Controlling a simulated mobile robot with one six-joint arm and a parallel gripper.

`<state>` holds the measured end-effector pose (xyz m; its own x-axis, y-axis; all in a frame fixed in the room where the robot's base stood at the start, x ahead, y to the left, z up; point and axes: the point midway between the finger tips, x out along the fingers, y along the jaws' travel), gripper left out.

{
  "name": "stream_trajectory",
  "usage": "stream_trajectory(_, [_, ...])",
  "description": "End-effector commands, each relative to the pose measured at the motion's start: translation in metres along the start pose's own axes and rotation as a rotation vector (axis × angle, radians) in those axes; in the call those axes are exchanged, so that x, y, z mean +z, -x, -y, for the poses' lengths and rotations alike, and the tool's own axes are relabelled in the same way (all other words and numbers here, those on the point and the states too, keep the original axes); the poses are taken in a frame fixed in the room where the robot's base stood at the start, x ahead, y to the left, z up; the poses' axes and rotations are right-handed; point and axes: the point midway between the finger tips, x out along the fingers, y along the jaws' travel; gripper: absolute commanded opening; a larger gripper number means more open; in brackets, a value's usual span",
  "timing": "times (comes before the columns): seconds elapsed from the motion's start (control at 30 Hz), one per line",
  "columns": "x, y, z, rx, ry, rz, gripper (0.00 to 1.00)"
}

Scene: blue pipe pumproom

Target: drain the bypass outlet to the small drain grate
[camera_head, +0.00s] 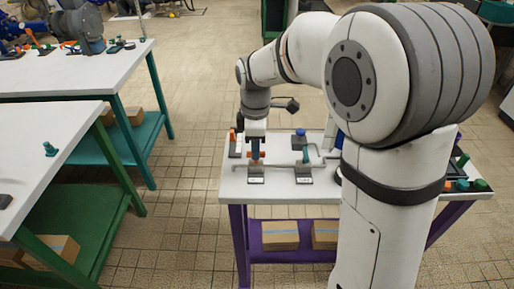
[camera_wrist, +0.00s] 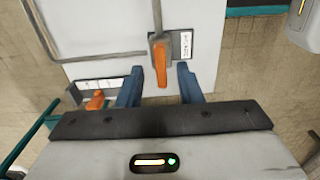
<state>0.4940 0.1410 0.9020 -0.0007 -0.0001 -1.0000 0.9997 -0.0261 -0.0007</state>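My gripper (camera_head: 256,153) points down over the white bench (camera_head: 230,188), at its front left part. In the wrist view my gripper (camera_wrist: 159,70) has its two blue fingers apart, with nothing gripped. An orange valve handle (camera_wrist: 160,62) shows between the fingertips; whether it lies at finger depth I cannot tell. Its grey pipe (camera_wrist: 157,15) runs away from it, and a small label (camera_wrist: 183,45) with unreadable text sits beside it. A second orange handle (camera_wrist: 95,100) lies left of the fingers. I cannot make out a drain grate or which outlet is the bypass.
A blue-knobbed fitting (camera_head: 300,132) and a green-handled valve (camera_head: 305,155) stand right of my gripper. Cardboard boxes (camera_head: 280,236) lie on the purple shelf below. Two other benches (camera_head: 70,75) stand at left, with tiled floor (camera_head: 185,180) free between.

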Motion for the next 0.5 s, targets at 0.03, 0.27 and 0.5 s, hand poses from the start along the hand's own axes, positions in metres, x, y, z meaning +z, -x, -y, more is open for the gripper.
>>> stream_trajectory(0.03, [0.0005,-0.0055,0.0002,-0.002,-0.001,0.001,0.33])
stream_trajectory(0.27, [0.0009,-0.0108,-0.0004,0.001,-0.002,0.000,0.33])
stream_trajectory(0.5, [0.0012,-0.0105,-0.0004,0.000,-0.003,0.000,0.24])
